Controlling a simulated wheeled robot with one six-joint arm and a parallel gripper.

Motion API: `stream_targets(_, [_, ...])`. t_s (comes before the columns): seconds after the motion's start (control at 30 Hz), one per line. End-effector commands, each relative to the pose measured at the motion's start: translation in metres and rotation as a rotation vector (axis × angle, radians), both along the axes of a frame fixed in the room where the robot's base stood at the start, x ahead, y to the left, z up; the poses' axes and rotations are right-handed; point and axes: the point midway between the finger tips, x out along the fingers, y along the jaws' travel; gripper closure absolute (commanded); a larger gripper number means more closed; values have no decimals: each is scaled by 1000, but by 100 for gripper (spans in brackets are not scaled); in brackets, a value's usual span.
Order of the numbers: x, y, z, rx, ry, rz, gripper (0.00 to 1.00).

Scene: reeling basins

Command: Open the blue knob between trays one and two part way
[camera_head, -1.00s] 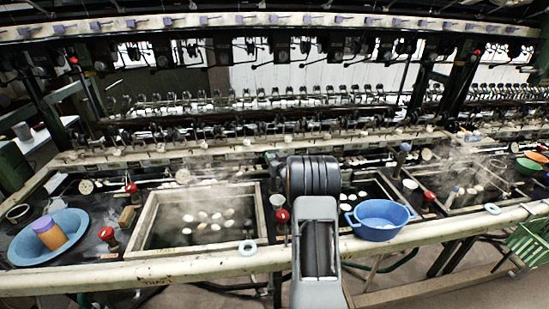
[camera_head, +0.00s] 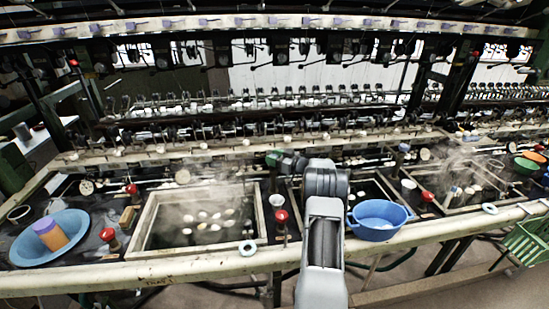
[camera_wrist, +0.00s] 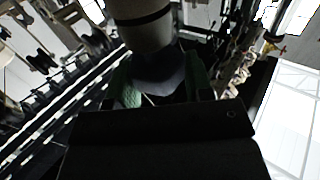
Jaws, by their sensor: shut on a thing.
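My gripper (camera_head: 273,159) reaches to the strip behind the gap between the left steaming tray (camera_head: 150,215) and the middle tray (camera_head: 378,180). Its green fingers show in the wrist view (camera_wrist: 160,88), shut around a dark, bluish-grey rounded shape, which fits the blue knob (camera_wrist: 155,75). In the head view the gripper and my arm hide this knob. In the poor wrist light I cannot tell how far the knob is turned.
Another blue knob (camera_head: 404,147) stands further right. A red knob (camera_head: 281,216) and a pale cup (camera_head: 277,201) are just left of my arm. A blue basin (camera_head: 378,230) is close on its right. A pale rail (camera_head: 190,267) runs along the front.

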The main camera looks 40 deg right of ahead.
Motion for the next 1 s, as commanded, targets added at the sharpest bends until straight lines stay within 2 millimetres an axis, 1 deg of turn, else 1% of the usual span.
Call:
stream_targets(0.23, [0,0,0,0,-1,63,76])
stream_targets(0.7, [0,0,0,2,-1,75,76])
stream_targets(0.73, [0,0,0,2,-1,75,51])
stream_targets(0.9, [0,0,0,1,-2,74,35])
stream_targets(1.0, [0,0,0,1,-2,74,27])
